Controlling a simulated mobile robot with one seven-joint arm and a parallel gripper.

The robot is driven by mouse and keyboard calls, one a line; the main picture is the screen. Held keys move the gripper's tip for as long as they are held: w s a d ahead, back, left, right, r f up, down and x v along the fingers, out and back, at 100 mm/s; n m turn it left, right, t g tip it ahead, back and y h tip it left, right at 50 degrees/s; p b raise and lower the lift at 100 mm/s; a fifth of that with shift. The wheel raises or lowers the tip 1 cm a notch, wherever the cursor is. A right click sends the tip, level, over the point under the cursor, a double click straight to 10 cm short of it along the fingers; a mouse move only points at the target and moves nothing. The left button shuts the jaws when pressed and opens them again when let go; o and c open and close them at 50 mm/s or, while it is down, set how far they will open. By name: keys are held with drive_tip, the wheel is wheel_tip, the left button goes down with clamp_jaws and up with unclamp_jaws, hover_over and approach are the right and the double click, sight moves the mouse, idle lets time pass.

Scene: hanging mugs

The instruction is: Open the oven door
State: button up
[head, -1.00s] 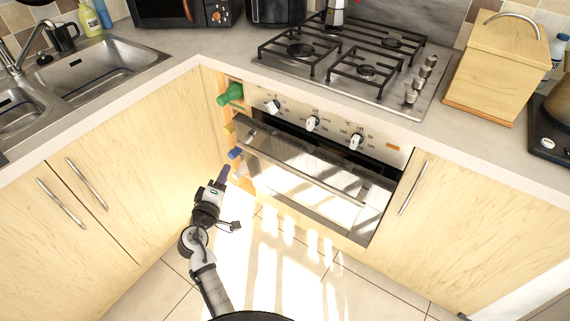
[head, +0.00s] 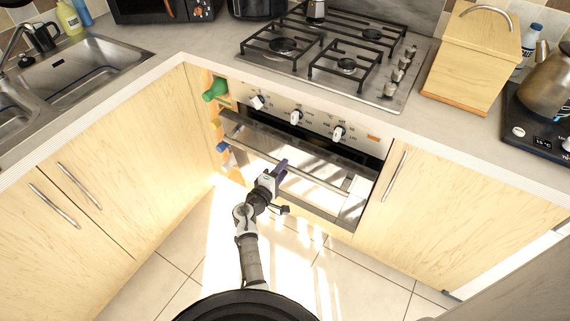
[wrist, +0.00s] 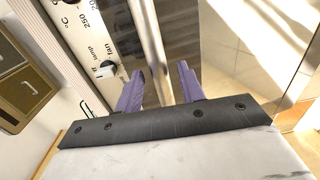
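The oven (head: 300,145) is built in under the hob, with a dark, reflective glass door (head: 335,172). My gripper (head: 281,167) is in front of the door near the middle of the bar. In the wrist view, the two purple fingers (wrist: 160,78) are apart, and the handle bar (wrist: 152,45) runs through the space between them. Gaps show beside the bar; I cannot tell how deep the bar sits between the fingers.
Oven knobs (head: 295,117) stick out above the door. Wooden cupboards with bar handles flank both sides. The tiled floor (head: 330,270) before the oven is clear.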

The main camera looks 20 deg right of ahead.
drive_tip(key=shift+x, duration=1.15)
clamp_jaws()
